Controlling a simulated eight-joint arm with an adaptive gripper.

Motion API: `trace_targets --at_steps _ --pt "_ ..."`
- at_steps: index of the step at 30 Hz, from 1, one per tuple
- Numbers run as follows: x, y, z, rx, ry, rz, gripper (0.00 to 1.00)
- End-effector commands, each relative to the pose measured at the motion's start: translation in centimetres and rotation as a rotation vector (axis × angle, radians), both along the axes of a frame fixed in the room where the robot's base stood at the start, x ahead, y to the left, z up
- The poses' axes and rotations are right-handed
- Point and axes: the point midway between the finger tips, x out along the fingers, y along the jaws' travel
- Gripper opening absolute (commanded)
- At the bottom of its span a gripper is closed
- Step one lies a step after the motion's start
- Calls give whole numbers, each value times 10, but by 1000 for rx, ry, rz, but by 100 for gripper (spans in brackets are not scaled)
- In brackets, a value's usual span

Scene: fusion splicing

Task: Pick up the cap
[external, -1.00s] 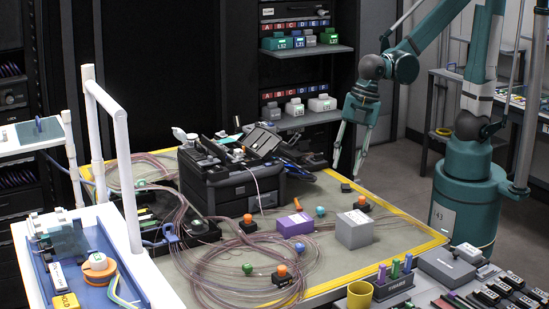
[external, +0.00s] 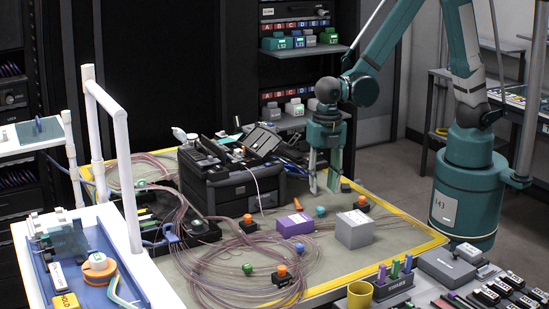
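Several small coloured caps or knobs are on the table; I cannot tell which one the task means. A blue one (external: 320,211) lies on the mat between the purple box and the grey box. A green one (external: 247,269) lies among the fibre loops. Orange ones sit on small black blocks, at the front (external: 282,271), at the left (external: 248,219) and at the right (external: 362,201). My gripper (external: 324,188) points straight down with its fingers apart and nothing visible between them. It is above the mat, behind the blue cap in the picture.
The black splicer (external: 232,188) stands left of my gripper. A purple box (external: 295,225) and a grey box (external: 354,230) stand in front of it. Loose fibre coils (external: 215,275) cover the front left of the mat. A yellow cup (external: 360,295) stands at the front edge.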

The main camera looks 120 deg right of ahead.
Motion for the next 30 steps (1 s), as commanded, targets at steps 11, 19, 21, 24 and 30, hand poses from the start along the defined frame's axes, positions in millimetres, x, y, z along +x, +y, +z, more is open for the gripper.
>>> trace_targets --at_steps 11,19,21,24,30 --pt "3 -5 -12 3 27 61 32" --pt "3 -5 -12 3 26 61 32" --pt "3 -5 -14 3 26 61 32" --pt "4 -6 -20 3 26 60 32" --pt "4 -6 -34 3 26 60 32"
